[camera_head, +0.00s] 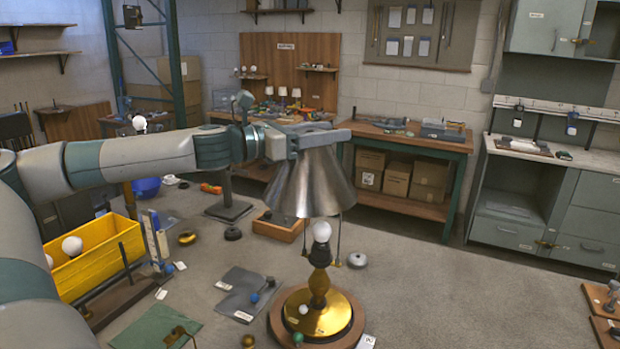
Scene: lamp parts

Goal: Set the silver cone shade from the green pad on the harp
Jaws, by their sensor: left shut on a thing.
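The silver cone shade (309,184) is upright in the middle of the camera_head view. My left gripper (318,138) is shut on its top end. The lamp stands below it, with a round gold base (317,317), a gold stem and a white bulb (321,231). The bulb's top meets the shade's lower rim in the picture. The thin harp (338,243) shows only as side wires below the rim; its top is hidden, so I cannot tell whether the shade touches it. The green pad (150,327) at the lower left has no shade on it. My right gripper is not in view.
A yellow bin (98,262) with white bulbs stands at the left. Grey pads (240,295) with small parts lie left of the lamp. A shallow wooden box (277,226) sits behind it. The floor to the right of the lamp is mostly clear.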

